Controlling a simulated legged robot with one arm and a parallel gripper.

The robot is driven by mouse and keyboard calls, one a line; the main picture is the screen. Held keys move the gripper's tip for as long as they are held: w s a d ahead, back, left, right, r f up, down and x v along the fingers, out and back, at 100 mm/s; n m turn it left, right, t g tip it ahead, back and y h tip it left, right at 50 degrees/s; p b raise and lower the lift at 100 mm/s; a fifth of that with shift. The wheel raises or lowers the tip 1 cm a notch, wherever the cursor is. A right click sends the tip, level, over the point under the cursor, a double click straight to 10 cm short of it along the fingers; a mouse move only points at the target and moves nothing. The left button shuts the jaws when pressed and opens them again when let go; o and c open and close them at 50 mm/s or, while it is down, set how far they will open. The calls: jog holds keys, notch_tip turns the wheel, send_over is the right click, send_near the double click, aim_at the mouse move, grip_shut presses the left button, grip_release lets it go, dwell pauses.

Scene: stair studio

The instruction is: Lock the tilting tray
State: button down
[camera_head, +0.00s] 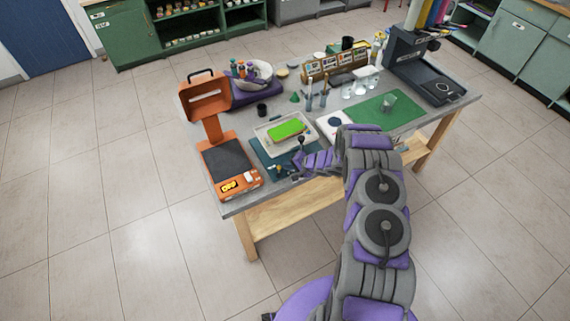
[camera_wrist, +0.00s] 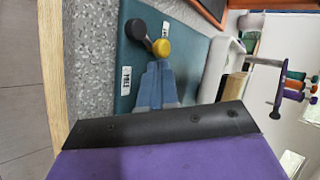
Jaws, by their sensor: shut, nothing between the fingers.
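The white tray (camera_head: 262,134) holds a bright green slab (camera_head: 287,130) and sits on a teal base (camera_head: 262,158); its tilt is hard to judge. A small lever stands on the base, with a yellow knob (camera_wrist: 161,47) and a dark grey knob (camera_wrist: 139,29) close together. The yellow knob (camera_head: 279,168) also shows in the head view. White labels (camera_wrist: 126,80) lie on the base beside the lever; their lettering is too small to read surely. My gripper (camera_wrist: 157,68) is shut and empty, its tips right beside the yellow knob. Contact cannot be told.
An orange press-like device (camera_head: 230,180) with a raised lid stands left of the tray. A green mat (camera_head: 372,118) with a clear cup lies to the right. Bottles and a dark stand (camera_head: 408,55) fill the back. The table's front edge (camera_wrist: 60,70) is close.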

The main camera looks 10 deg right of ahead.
jog(key=shift+w+a, duration=0.7)
jog(key=shift+w, duration=0.15)
dwell(1.3)
jog(key=shift+a, duration=0.1)
jog(key=shift+s+a+f, duration=0.1)
jog(key=shift+s+a, duration=0.15)
jog(key=shift+s, duration=0.5)
jog(key=shift+s, duration=0.1)
jog(key=v, duration=1.7)
jog(key=shift+d, duration=0.25)
jog(key=shift+d, duration=0.3)
